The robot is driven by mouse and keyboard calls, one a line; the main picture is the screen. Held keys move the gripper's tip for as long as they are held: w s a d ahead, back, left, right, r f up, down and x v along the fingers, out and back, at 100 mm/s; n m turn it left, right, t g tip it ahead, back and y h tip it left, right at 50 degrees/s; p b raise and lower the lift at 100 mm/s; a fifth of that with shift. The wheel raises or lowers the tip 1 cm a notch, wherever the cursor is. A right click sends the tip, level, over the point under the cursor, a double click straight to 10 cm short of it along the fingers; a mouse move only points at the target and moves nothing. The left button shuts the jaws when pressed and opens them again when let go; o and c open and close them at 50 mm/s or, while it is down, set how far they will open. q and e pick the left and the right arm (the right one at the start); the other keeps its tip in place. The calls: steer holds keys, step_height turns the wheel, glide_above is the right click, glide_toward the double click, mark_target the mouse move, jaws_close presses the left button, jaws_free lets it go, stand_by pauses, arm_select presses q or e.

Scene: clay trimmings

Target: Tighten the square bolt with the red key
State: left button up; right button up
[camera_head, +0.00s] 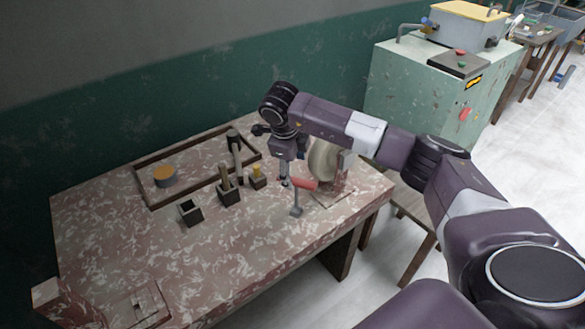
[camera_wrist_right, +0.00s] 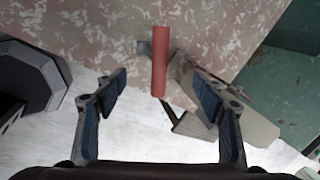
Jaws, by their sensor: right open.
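The red key shows in the head view with its red handle (camera_head: 303,184) lying crosswise above a grey shaft at the table's front right. My right gripper (camera_head: 287,183) hangs just left of the handle, pointing down. In the right wrist view the red handle (camera_wrist_right: 159,62) lies ahead, between the lines of the two open fingers (camera_wrist_right: 160,103), with a gap on both sides. The gripper holds nothing. I cannot make out the square bolt; what the shaft's foot rests on is too small to tell. My left gripper is not in view.
A beige rounded object (camera_head: 323,160) stands behind the handle, partly hidden by my arm. Dark holders (camera_head: 190,213) (camera_head: 229,194), a yellow-topped piece (camera_head: 257,177) and a shallow tray (camera_head: 150,199) with a cylinder (camera_head: 165,176) are left.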

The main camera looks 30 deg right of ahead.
mark_target(296, 179)
steer(key=b+x, duration=0.5)
steer(key=x, duration=0.3)
steer(key=shift+f+b, duration=0.15)
steer(key=shift+b, duration=0.15)
steer(key=shift+c, duration=0.7)
steer(key=c, duration=1.6)
steer(key=shift+o, duration=0.2)
steer(key=m+g, duration=0.1)
steer(key=m, duration=0.2)
steer(key=shift+w+m, duration=0.1)
steer(key=shift+m, duration=0.2)
steer(key=shift+m+h, duration=0.3)
steer(key=shift+m, duration=0.2)
steer(key=shift+m+g, duration=0.5)
steer(key=shift+m, duration=0.8)
